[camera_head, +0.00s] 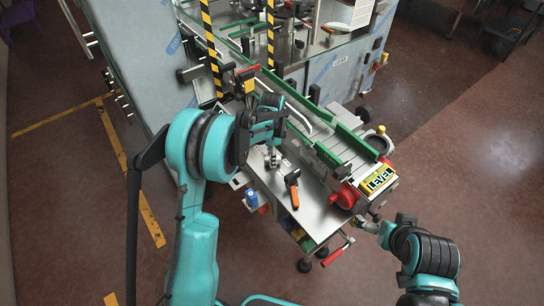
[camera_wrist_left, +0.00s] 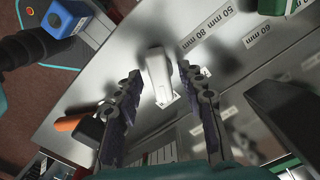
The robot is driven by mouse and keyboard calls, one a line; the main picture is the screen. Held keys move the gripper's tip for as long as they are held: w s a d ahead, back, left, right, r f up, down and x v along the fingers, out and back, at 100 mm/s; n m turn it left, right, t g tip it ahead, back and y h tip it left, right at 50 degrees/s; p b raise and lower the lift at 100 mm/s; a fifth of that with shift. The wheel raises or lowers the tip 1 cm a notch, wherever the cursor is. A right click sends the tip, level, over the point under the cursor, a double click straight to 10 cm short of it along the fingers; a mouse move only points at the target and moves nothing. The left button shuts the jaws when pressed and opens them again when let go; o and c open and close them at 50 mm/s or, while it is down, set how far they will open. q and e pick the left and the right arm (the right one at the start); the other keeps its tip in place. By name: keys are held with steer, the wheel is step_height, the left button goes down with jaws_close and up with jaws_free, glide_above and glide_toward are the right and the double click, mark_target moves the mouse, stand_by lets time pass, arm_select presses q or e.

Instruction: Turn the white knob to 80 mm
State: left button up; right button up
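The white knob (camera_wrist_left: 158,75) is a pale, elongated handle on the steel plate in the left wrist view. It lies between the two spread fingers of my left gripper (camera_wrist_left: 160,90), with a visible gap on both sides. Printed labels (camera_wrist_left: 208,28) up and right of the knob include 50 mm, 80 mm and 60 mm. In the head view my left gripper (camera_head: 271,152) is over the plate, and I cannot make out the knob there. My right gripper (camera_head: 370,226) is beside the machine's lower right corner; its fingers are too small to read.
A blue knob (camera_head: 251,197), a red knob (camera_head: 345,197), a yellow LEVEL display (camera_head: 378,182) and a red handle (camera_head: 335,256) surround the plate. Green-edged conveyor rails (camera_head: 330,156) run along its right.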

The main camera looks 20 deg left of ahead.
arm_select(q)
jaws_close()
